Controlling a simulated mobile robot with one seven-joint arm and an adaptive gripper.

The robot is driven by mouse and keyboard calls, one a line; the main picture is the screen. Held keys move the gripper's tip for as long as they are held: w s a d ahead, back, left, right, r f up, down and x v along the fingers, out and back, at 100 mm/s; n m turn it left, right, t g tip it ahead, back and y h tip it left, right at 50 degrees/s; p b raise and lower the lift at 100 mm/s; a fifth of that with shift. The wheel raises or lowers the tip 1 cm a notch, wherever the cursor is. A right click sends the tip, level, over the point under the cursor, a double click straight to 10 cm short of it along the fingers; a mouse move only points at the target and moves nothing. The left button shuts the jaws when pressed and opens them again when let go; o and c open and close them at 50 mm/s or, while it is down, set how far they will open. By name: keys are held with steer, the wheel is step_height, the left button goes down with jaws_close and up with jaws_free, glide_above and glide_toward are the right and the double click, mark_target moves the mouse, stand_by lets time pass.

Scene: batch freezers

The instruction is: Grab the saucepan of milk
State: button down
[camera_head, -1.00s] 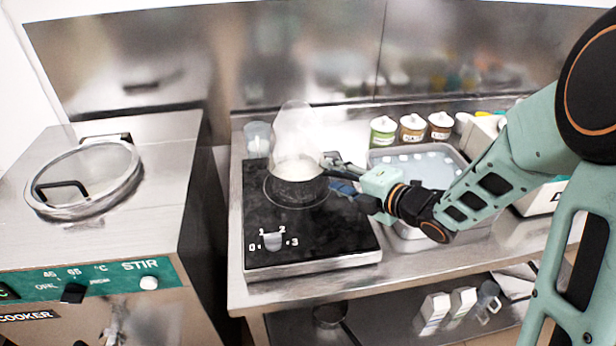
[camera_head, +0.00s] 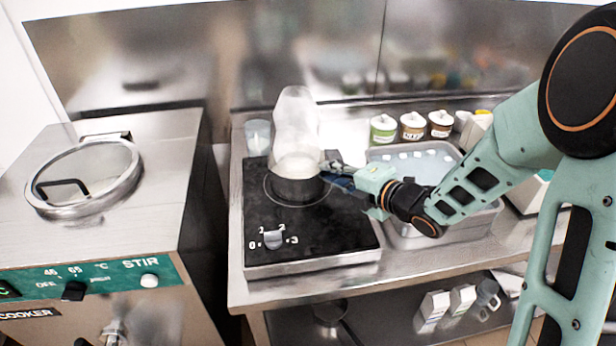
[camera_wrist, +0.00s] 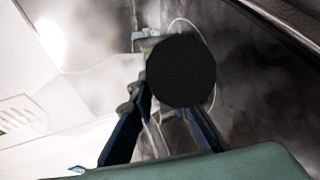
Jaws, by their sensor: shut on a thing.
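The saucepan (camera_head: 297,189) is dark and round, with pale milk (camera_head: 297,166) inside and whitish steam rising above it. It is upright over the ringed heating zone of the black cooktop (camera_head: 325,235). Its handle points right, toward my gripper (camera_head: 338,179). My gripper is shut on the handle, which my fingers largely hide in the head view. In the wrist view, a dark round shape (camera_wrist: 181,71) covers the space between and beyond my fingers; I cannot tell which part of the pan it is. Any gap under the pan is too small to judge.
A clear cup (camera_head: 258,138) stands behind the cooktop. A metal tray of water with pale cubes (camera_head: 478,224) is right of it, with several lidded jars (camera_head: 412,126) behind. The cooker (camera_head: 150,235) with a round glass lid stands left, across a gap.

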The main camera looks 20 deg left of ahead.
steer(key=shift+a+r, duration=0.1)
steer(key=shift+r, duration=0.05)
steer(key=shift+r, duration=0.15)
